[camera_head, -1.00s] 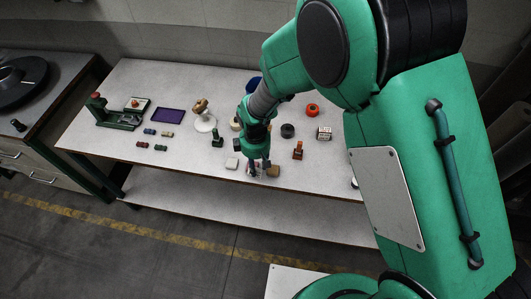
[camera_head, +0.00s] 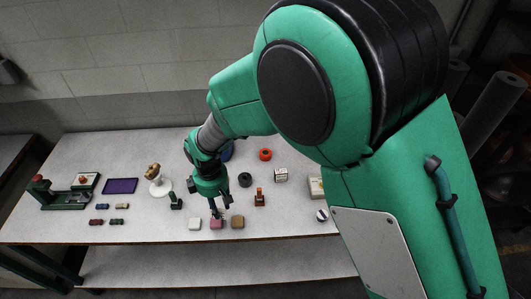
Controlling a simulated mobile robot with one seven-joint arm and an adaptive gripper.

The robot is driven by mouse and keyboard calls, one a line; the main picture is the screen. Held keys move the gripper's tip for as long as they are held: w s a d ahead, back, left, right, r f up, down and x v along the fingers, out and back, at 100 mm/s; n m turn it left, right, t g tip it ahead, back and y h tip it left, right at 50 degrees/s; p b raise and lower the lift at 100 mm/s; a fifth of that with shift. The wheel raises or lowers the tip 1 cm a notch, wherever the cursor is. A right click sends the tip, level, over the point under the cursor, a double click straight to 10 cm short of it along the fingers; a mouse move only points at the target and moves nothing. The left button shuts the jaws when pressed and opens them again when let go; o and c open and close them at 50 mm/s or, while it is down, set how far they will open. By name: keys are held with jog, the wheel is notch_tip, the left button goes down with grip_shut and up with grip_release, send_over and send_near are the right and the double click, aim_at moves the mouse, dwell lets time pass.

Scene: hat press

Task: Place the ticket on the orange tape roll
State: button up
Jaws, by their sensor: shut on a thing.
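The orange tape roll (camera_head: 265,154) lies flat towards the back of the table, right of my arm. My gripper (camera_head: 219,213) points down near the front edge, over or just behind a pink block (camera_head: 216,224). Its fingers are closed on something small. It is probably the ticket, but it is too small and dark here to make out its shape. My gripper is in front of and left of the tape roll, clearly apart from it.
A white block (camera_head: 195,223) and a tan block (camera_head: 237,222) flank the pink one. A black roll (camera_head: 245,180), a red-brown stamp (camera_head: 260,198) and a white box (camera_head: 281,175) stand around the tape roll. A purple pad (camera_head: 120,186) lies left.

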aim_at(265, 151)
jog(key=w+d+n+p, duration=0.2)
jog(key=w+d+p, duration=0.6)
jog(key=w+d, duration=1.4)
jog(key=f, duration=0.3)
jog(key=a+f, duration=0.1)
jog(key=f, duration=0.1)
jog(key=shift+w+f, duration=0.1)
jog(key=shift+w, duration=0.15)
jog(key=w+a, duration=0.1)
jog(key=w, duration=0.4)
jog(key=w+a+f, duration=0.1)
jog(key=w, duration=0.9)
jog(key=shift+w+a+f+p, duration=0.25)
jog(key=shift+w+a+p, duration=0.1)
jog(key=shift+w+a, duration=0.05)
jog(key=shift+c, duration=0.2)
jog(key=shift+f, duration=1.75)
